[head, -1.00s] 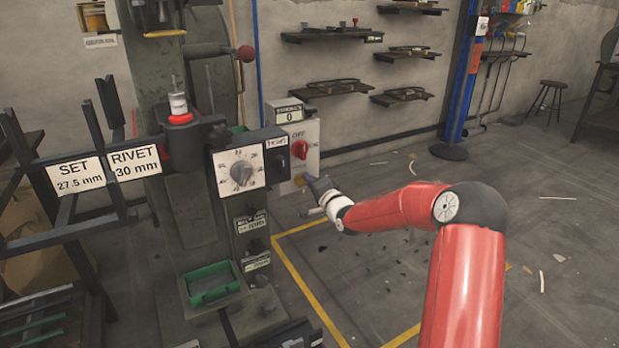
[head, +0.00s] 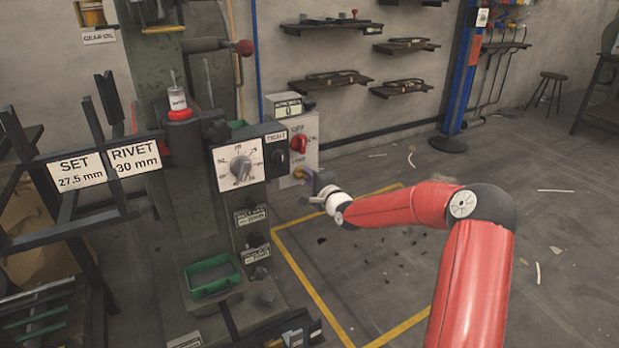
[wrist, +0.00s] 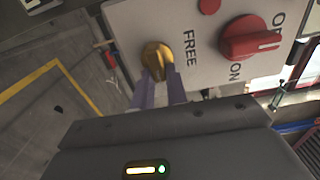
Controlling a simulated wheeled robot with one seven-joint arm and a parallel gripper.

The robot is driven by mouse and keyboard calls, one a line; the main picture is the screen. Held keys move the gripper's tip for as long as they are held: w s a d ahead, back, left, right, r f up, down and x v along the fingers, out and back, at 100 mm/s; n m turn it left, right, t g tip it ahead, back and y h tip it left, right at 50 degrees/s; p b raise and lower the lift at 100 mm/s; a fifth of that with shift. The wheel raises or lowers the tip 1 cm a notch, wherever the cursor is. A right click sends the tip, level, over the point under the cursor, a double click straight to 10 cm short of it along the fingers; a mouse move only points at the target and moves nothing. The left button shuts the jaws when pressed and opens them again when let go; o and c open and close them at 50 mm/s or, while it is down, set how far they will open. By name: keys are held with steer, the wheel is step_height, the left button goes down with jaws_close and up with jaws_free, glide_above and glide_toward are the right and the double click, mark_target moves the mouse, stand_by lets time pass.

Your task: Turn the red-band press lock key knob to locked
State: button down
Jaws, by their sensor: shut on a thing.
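The lock key knob is a small yellow knob (wrist: 157,57) on the lower part of a pale control box, beside the word FREE in the wrist view. My gripper (wrist: 160,85) is shut on it, one finger on each side. In the head view my gripper (head: 313,180) reaches the box from the right, and the yellow knob (head: 299,173) shows only as a small patch. The knob's exact pointing direction is hard to read.
A red switch knob (wrist: 250,38) marked ON sits close to the yellow knob on the same box (head: 304,135). A white dial (head: 240,166) is to its left. A green tray (head: 213,276) is lower on the press. The floor to the right is mostly open.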

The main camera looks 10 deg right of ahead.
steer(key=c, duration=1.4)
jaws_free()
steer(key=v, duration=0.7)
steer(key=shift+s, duration=0.35)
steer(key=shift+d, duration=0.1)
